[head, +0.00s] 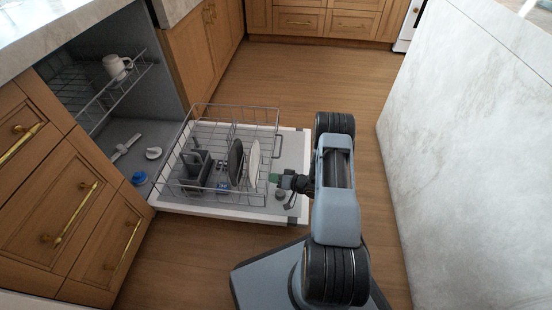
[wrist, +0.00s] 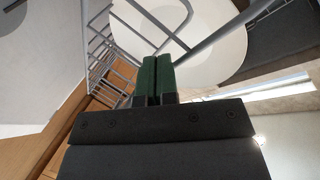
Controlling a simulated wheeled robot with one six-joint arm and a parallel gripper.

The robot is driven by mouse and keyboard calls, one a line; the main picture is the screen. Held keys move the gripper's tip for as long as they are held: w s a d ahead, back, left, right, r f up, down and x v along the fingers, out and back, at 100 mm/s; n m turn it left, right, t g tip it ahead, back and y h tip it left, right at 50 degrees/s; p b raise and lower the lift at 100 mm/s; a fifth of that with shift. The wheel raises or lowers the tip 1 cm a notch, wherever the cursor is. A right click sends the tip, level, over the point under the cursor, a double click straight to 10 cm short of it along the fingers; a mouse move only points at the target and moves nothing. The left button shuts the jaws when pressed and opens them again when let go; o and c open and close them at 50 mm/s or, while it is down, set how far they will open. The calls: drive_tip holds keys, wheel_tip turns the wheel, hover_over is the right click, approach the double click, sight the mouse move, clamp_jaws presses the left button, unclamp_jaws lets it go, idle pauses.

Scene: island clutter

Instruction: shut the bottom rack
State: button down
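The bottom rack (head: 215,125) is a grey wire basket, pulled out over the open dishwasher door (head: 250,213). It holds a dark plate (head: 235,161), a white plate (head: 254,160) and a dark grey holder (head: 196,171). My gripper (head: 274,178) is at the rack's outer end, low near the white plate. In the wrist view, my gripper (wrist: 157,77) has its green fingers side by side, with at most a thin gap. Rack wires (wrist: 105,45) and the white plate (wrist: 195,35) are just beyond the fingertips. I cannot tell whether the fingers touch the rack.
The upper rack (head: 100,85) holds a white mug (head: 117,67) inside the dishwasher. Wooden drawers (head: 65,200) stand left of the door. A marble island (head: 480,130) stands close on the right. The wooden floor (head: 300,80) beyond the rack is clear.

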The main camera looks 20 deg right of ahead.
drive_tip(key=b, duration=0.1)
approach(220, 173)
drive_tip(key=shift+w+d+f, duration=0.2)
drive_tip(key=shift+d+f, duration=0.2)
drive_tip(key=shift+d, duration=0.25)
drive_tip(key=shift+w+d+f, duration=0.2)
drive_tip(key=shift+d+f, duration=0.15)
drive_tip(key=shift+d, duration=0.3)
drive_tip(key=shift+w+d+f, duration=0.15)
drive_tip(key=shift+d+f, duration=0.25)
drive_tip(key=shift+d, duration=0.25)
drive_tip(key=shift+w+a+b, duration=0.55)
drive_tip(key=shift+w+a, duration=0.45)
drive_tip(key=shift+a, duration=0.75)
drive_tip(key=shift+w+a+b, duration=0.6)
drive_tip(key=shift+w+a, duration=0.4)
drive_tip(key=shift+a, duration=0.75)
drive_tip(key=shift+w+a+b, duration=0.55)
drive_tip(key=shift+w+a, duration=0.4)
drive_tip(key=shift+a, duration=0.75)
